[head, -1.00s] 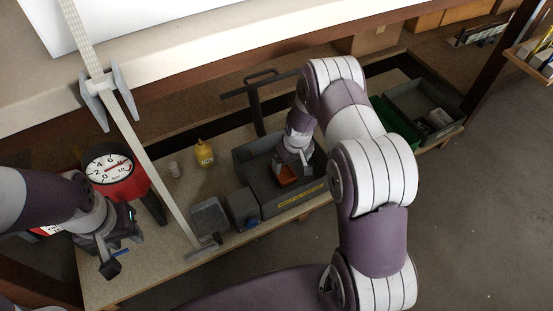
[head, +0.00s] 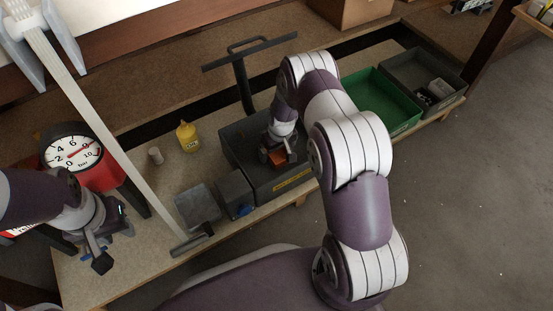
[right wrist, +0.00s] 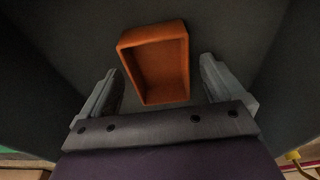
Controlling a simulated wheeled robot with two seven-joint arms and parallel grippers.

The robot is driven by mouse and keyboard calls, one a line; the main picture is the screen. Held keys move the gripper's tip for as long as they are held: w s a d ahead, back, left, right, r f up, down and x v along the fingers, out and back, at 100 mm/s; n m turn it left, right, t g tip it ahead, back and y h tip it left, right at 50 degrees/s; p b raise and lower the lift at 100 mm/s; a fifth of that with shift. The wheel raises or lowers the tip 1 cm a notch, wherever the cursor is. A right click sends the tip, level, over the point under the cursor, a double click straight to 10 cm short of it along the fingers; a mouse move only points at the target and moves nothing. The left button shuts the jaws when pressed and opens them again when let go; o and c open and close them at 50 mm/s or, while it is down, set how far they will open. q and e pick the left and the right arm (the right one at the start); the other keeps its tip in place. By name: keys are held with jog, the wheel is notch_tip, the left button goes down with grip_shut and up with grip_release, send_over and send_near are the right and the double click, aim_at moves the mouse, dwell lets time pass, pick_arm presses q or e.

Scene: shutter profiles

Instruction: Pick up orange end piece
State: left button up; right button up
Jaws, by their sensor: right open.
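The orange end piece is a small hollow block with raised rims. In the right wrist view the orange end piece (right wrist: 160,66) lies on the floor of a dark grey bin, between and beyond my two fingertips, with a gap on each side. My right gripper (right wrist: 158,82) is open and empty above it. In the head view the orange end piece (head: 277,157) shows partly under my right gripper (head: 284,159), which reaches down into the grey bin (head: 292,183). My left gripper (head: 98,256) is at the bench's left end, away from the bin; its fingers are unclear.
A green bin (head: 385,103) and another grey bin (head: 412,66) stand to the right. A yellow bottle (head: 187,137), a small dark box (head: 235,192) and a black T-handled stand (head: 246,85) are near the bin. A pressure gauge (head: 72,154) stands left. The bin's walls surround my right gripper.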

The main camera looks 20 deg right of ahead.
jog(key=shift+r, duration=0.2)
jog(key=c, duration=1.2)
